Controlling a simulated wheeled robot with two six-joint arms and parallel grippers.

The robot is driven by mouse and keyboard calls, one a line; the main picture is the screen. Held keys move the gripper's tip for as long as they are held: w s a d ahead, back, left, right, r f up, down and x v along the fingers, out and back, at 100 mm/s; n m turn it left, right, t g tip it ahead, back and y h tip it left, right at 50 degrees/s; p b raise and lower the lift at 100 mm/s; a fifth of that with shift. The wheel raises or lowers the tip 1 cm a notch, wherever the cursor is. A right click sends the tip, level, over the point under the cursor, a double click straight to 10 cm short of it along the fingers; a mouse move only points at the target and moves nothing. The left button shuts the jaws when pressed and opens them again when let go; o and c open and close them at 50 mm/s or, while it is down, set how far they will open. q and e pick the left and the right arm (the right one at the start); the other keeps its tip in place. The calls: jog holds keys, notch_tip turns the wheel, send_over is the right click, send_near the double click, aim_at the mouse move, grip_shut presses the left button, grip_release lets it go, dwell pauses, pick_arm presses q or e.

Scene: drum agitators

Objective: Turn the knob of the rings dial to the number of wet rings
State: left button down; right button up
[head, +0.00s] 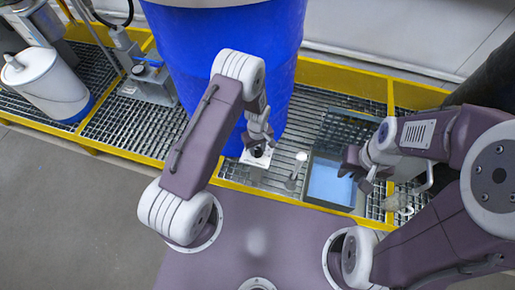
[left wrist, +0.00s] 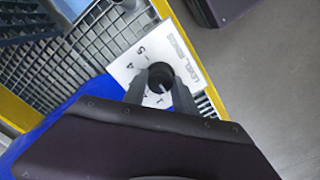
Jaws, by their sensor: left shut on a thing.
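The rings dial is a white plate (left wrist: 133,66) with a round black knob (left wrist: 161,76), printed numbers and text that seems to read "LEVEL RINGS". In the head view the plate (head: 253,161) lies at the foot of the blue drum (head: 230,45). My left gripper (left wrist: 160,92) is shut on the knob, a finger on each side; it also shows in the head view (head: 260,148). A small pale mark shows on the knob, but I cannot tell which number it points to. My right gripper (head: 355,172) is open and empty over the blue-bottomed tray. I see no wet rings clearly.
The grey tray (head: 312,160) with a blue bottom stands right of the dial. A thin rod with a pale round end (head: 300,157) is between them. A white canister (head: 48,82) stands at left. A yellow-edged grating (head: 340,73) lies beneath.

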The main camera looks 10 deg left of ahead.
pick_arm(q)
jog(key=m, duration=0.3)
jog(key=shift+p, duration=0.35)
jog(key=m, duration=0.3)
jog(key=shift+m+p, duration=0.3)
jog(key=shift+p, duration=0.1)
jog(key=m, duration=0.3)
jog(key=shift+m, duration=0.3)
jog(key=shift+m+p, duration=0.45)
jog(key=shift+m, duration=1.35)
jog(key=c, duration=1)
grip_release()
